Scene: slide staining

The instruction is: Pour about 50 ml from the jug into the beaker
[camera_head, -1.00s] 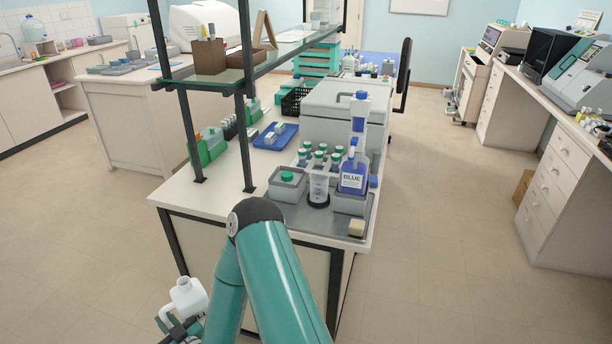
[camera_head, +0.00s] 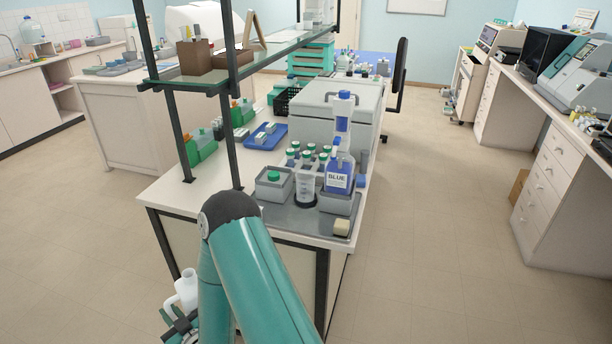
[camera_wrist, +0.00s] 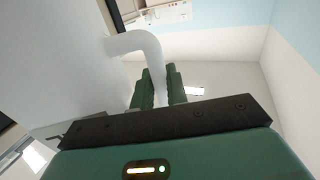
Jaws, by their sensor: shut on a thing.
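The white jug (camera_head: 186,288) is at the lower left of the head view, low beside the bench, looking roughly upright there. My gripper (camera_head: 180,325) is shut on its handle. In the wrist view the fingers of my gripper (camera_wrist: 162,88) close around the curved white handle, and the jug's body (camera_wrist: 55,65) fills the left side. The liquid inside the jug cannot be seen. The clear beaker (camera_head: 306,186) stands upright in a dark round base on the grey tray (camera_head: 290,216) at the bench's near end. The jug is well apart from it.
A blue bottle marked BLUE (camera_head: 338,178) stands right of the beaker, with several green-capped bottles behind it. A beige block (camera_head: 342,227) lies at the tray's front right. Shelf posts (camera_head: 232,110) rise at left.

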